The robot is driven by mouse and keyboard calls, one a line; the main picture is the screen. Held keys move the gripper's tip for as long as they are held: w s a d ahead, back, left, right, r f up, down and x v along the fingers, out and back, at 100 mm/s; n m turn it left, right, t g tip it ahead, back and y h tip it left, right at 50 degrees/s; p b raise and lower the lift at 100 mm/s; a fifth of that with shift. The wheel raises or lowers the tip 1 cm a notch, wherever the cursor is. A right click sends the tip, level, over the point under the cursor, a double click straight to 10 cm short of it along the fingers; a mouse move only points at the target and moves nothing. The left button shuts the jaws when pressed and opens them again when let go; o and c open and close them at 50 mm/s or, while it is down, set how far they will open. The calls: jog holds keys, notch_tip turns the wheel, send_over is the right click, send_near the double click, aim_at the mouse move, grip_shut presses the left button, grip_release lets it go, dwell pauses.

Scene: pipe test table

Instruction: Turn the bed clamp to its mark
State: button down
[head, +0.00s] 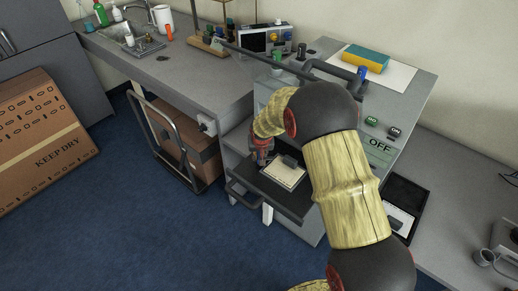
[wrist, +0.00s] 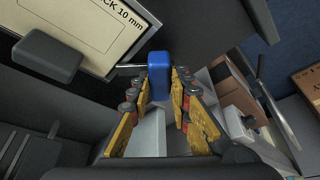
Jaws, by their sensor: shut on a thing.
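My gripper (wrist: 160,82) shows in the wrist view with its yellow and dark fingers closed on the sides of a blue handle (wrist: 158,62). A thin metal rod runs left from the handle toward the pale plate (wrist: 88,22), so it looks like the bed clamp's handle. In the head view my gripper (head: 262,152) is at the left side of the dark machine bed (head: 290,204), beside the pale plate (head: 283,176). The blue handle is hidden there by my gripper and arm. I cannot make out the clamp's mark in either view.
The bed's front handle (head: 243,195) sticks out at left. A metal cart (head: 170,145) with a cardboard box stands left of the machine. A yellow and blue sponge (head: 365,60) lies on the machine top. The blue floor in front is clear.

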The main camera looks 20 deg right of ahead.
jog(key=shift+d+r+n+y+p, duration=0.1)
jog(key=shift+n+y+p, duration=0.2)
jog(key=shift+n+p, duration=0.5)
jog(key=shift+w+f+n+y+b, duration=0.15)
jog(key=shift+n+y+b, duration=0.25)
jog(key=shift+n+b, duration=0.65)
jog(key=n+b, duration=0.1)
jog(key=b, duration=0.2)
jog(key=n+y+b, duration=0.1)
jog(key=n+b, duration=0.1)
jog(key=shift+d+f+b, duration=0.15)
jog(key=shift+f+b, duration=0.05)
jog(key=shift+b, duration=0.2)
jog(key=shift+r+n+g+y+b, duration=0.15)
jog(key=shift+n+g+y+b, duration=0.2)
jog(key=shift+n+b, duration=0.8)
jog(key=shift+r+b, duration=0.1)
jog(key=shift+b, duration=0.2)
jog(key=c, duration=1.7)
grip_release()
jog(key=shift+o, duration=0.3)
jog(key=shift+r, duration=0.1)
